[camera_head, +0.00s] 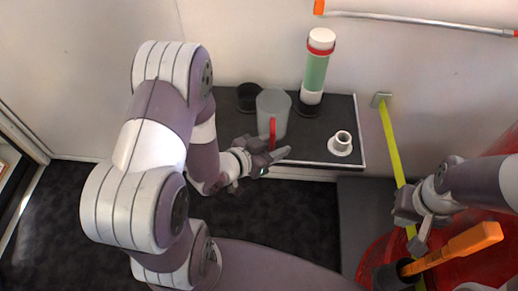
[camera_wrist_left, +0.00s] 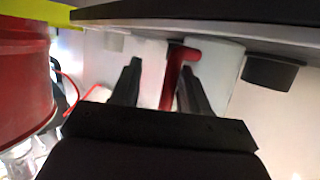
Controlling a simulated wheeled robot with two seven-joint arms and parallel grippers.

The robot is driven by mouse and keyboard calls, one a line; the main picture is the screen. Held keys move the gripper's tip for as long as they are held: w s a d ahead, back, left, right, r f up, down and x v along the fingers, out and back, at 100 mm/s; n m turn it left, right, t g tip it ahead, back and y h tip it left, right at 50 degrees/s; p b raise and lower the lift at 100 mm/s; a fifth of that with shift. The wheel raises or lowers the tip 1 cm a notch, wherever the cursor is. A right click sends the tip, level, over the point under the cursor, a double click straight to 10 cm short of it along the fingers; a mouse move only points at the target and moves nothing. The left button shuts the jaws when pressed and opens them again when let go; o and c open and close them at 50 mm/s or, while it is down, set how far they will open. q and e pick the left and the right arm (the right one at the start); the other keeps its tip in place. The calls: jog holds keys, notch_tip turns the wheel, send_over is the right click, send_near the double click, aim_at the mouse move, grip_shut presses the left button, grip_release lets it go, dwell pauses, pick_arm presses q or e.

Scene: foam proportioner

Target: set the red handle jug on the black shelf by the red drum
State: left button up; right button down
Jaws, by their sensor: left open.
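The jug (camera_head: 273,103), grey with a red handle (camera_head: 272,133), stands upright on the black shelf (camera_head: 316,135), near its front edge. The handle faces my left gripper (camera_head: 272,157). My left gripper is open at the handle; in the left wrist view the red handle (camera_wrist_left: 176,80) shows between its two fingers (camera_wrist_left: 158,85), and the pale jug body (camera_wrist_left: 218,68) lies behind. Contact with the handle cannot be told. The red drum (camera_head: 485,266) is at the lower right. My right gripper (camera_head: 420,238) is over it, by an orange-handled tool (camera_head: 462,245); its grip is unclear.
A black cup (camera_head: 248,97) stands left of the jug. A green-and-white cylinder with a red band (camera_head: 315,72) stands behind right. A white flanged fitting (camera_head: 341,143) sits near the shelf's right end. A yellow strip (camera_head: 391,140) runs down right of the shelf.

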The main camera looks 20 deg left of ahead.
pick_arm(q)
jog(key=p+v, duration=0.3)
jog(key=v, duration=0.8)
jog(key=w+a+f+n+g+y, duration=0.1)
jog(key=w+a+n+g+y, duration=0.1)
jog(key=w+a+g+y, duration=0.35)
jog(key=s+d+r+n+g, duration=0.3)
jog(key=s+d+r+g, duration=0.2)
jog(key=s, duration=0.1)
jog(key=shift+s+d+y, duration=0.35)
jog(key=shift+s+y, duration=0.05)
jog(key=shift+y, duration=0.05)
